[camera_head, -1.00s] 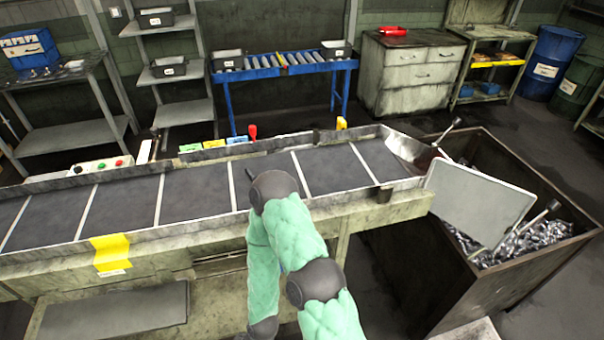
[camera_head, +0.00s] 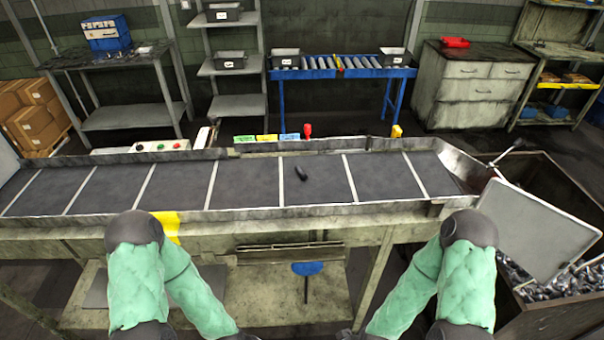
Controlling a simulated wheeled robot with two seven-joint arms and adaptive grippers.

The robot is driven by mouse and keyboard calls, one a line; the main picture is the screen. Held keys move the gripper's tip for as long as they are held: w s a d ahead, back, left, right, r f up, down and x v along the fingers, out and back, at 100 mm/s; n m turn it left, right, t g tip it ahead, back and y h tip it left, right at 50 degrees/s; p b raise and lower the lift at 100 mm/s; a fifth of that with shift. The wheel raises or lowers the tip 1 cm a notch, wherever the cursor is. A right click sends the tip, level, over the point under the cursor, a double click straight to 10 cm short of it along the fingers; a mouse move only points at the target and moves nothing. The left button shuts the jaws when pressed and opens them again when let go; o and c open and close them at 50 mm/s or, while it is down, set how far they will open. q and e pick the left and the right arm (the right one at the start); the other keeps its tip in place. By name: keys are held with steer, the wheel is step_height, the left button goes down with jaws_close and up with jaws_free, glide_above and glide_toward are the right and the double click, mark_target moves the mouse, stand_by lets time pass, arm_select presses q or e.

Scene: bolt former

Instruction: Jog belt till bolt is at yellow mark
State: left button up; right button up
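A small dark bolt (camera_head: 302,173) lies on the dark conveyor belt (camera_head: 250,182), right of the belt's middle, between two pale cross lines. The yellow mark (camera_head: 168,226) is on the belt's front side rail, well left of the bolt and partly hidden by my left arm. A control box (camera_head: 160,146) with red and green buttons stands behind the belt at the left. My two green-sleeved arms bend in front of the belt, with their forearms running down toward the bottom edge. Neither gripper shows.
A bin of metal parts (camera_head: 555,280) stands at the belt's right end, with a grey plate (camera_head: 538,230) over it. A red handle (camera_head: 307,130) and a yellow one (camera_head: 396,131) stand behind the belt. A blue roller table (camera_head: 340,72) and shelves stand farther back.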

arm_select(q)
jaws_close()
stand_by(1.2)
